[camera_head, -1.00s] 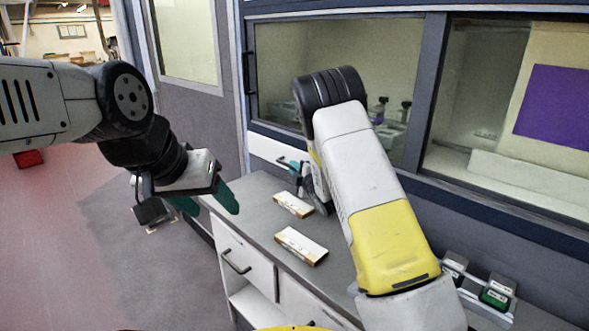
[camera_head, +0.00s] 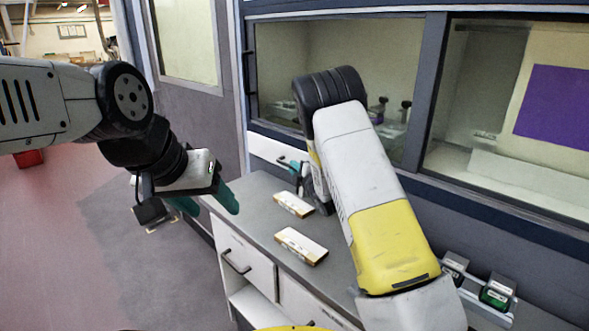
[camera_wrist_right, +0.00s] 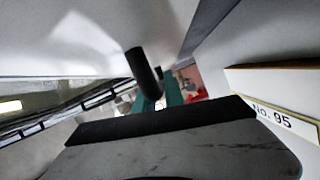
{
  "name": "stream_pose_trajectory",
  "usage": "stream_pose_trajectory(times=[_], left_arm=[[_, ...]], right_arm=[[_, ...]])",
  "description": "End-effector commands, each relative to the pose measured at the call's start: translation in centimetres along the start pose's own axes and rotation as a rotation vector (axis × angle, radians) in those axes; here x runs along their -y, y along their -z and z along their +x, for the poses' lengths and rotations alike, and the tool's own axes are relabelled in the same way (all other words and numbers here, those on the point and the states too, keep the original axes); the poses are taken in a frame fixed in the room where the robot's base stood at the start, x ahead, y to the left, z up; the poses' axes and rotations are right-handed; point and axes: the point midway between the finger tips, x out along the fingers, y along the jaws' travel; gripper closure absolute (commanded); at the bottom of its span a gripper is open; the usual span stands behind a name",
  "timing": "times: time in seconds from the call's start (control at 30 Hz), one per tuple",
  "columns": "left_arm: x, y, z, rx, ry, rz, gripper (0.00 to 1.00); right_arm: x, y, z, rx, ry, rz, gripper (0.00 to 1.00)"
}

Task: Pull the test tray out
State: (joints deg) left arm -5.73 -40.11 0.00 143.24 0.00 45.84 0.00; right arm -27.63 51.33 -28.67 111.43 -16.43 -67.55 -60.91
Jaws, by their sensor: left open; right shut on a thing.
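The test tray appears as a white front panel (camera_head: 266,148) under the window in the head view, at the back of the counter. My right gripper (camera_head: 291,163) is at the right end of this panel, partly hidden by my own arm. In the right wrist view its green fingers (camera_wrist_right: 160,98) are shut on a dark bar-like handle (camera_wrist_right: 144,73); the exact contact is hard to see. My left gripper (camera_head: 205,203) is open and empty, in the air left of the counter, apart from the tray.
Two flat cartons (camera_head: 301,246) (camera_head: 294,205) lie on the grey counter (camera_head: 255,200). Small dark-and-green devices (camera_head: 497,291) stand at the right. A drawer handle (camera_head: 236,262) sticks out in front. A "No. 95" label (camera_wrist_right: 272,116) shows in the wrist view. Open floor lies left.

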Motion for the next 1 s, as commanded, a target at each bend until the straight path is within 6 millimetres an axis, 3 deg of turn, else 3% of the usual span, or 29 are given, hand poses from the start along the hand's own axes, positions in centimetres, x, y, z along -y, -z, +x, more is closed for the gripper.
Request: stream_pose_trajectory(times=[0.27,0.47,0.67,1.0], left_arm=[[0.0,0.0,0.0,0.0,0.0,0.0,0.41],[0.0,0.0,0.0,0.0,0.0,0.0,0.41],[0.0,0.0,0.0,0.0,0.0,0.0,0.41],[0.0,0.0,0.0,0.0,0.0,0.0,0.41]], right_arm=[[0.0,0.1,-0.1,0.001,0.0,0.0,1.0],[0.4,1.5,-0.7,0.001,0.002,0.001,1.0],[1.2,5.2,-2.1,-0.003,0.003,0.002,1.0],[3.0,13.2,-5.5,-0.004,0.005,0.001,1.0]])
